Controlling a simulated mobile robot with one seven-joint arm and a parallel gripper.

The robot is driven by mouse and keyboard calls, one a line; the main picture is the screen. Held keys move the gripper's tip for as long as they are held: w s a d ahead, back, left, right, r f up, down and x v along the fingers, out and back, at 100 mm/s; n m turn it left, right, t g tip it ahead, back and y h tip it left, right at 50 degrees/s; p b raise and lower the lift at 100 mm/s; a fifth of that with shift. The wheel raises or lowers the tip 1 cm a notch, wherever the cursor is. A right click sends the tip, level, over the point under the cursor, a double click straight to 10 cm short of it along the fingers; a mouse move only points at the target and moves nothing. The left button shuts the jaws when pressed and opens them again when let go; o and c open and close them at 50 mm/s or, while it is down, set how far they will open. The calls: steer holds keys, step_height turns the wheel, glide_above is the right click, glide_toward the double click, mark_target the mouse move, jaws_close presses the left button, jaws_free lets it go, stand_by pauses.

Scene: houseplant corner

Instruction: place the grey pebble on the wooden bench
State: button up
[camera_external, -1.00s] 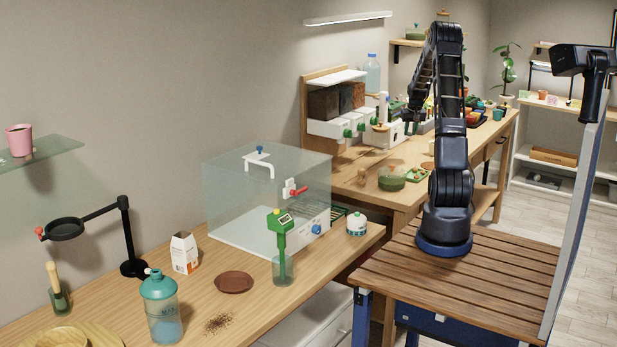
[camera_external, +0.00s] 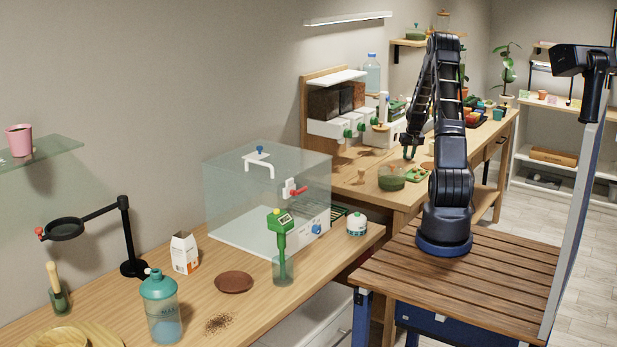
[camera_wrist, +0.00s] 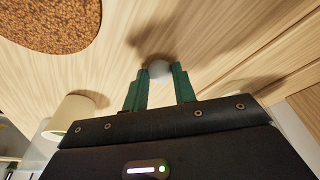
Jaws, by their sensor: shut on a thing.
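The grey pebble (camera_wrist: 159,69) is a small, rounded, pale grey thing between the tips of my green fingers in the wrist view. My gripper (camera_wrist: 160,80) is shut on it. In the external view my gripper (camera_external: 409,154) points down over the back wooden bench (camera_external: 345,188), near a green-bottomed dish. The pebble cannot be made out there. The bench's light wood grain (camera_wrist: 215,25) fills much of the wrist view, with finger shadows on it. I cannot tell whether the pebble touches the wood.
A brown granular round patch (camera_wrist: 45,25) and a pale cup-like thing (camera_wrist: 72,117) lie left in the wrist view. Near my gripper are a green-bottomed dish (camera_external: 391,181), a small green tray (camera_external: 417,176) and dispensers (camera_external: 347,128). Bare wood surrounds the fingertips.

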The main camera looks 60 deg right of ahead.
steer(key=shift+f, duration=0.1)
steer(key=o, duration=1)
steer(key=shift+c, duration=0.2)
steer(key=v, duration=1.2)
steer(key=w+a+r+n, duration=0.1)
steer(key=w+a+r, duration=0.2)
steer(key=a+r, duration=0.45)
steer(key=w+a+r+n, duration=0.1)
steer(key=w+a+r, duration=0.25)
steer(key=a, duration=0.75)
steer(key=s+a+r+n, duration=0.1)
steer(key=a+r, duration=0.2)
steer(key=a, duration=0.3)
steer(key=s+a+r+n+t, duration=0.1)
steer(key=a+r, duration=0.2)
steer(key=a, duration=0.3)
steer(key=s+a+r+n, duration=0.1)
steer(key=a+r, duration=0.2)
steer(key=a, duration=0.3)
steer(key=s+a+r+n, duration=0.1)
steer(key=s+a, duration=0.3)
steer(key=a, duration=0.3)
steer(key=s+a+r+n, duration=0.1)
steer(key=s+a+r, duration=0.1)
steer(key=s+a, duration=0.35)
steer(key=s+a+f+n+t+y, duration=0.1)
steer(key=s+a+n+y, duration=0.1)
steer(key=s+a, duration=0.9)
steer(key=shift+a+f, duration=0.3)
steer(key=shift+a, duration=0.25)
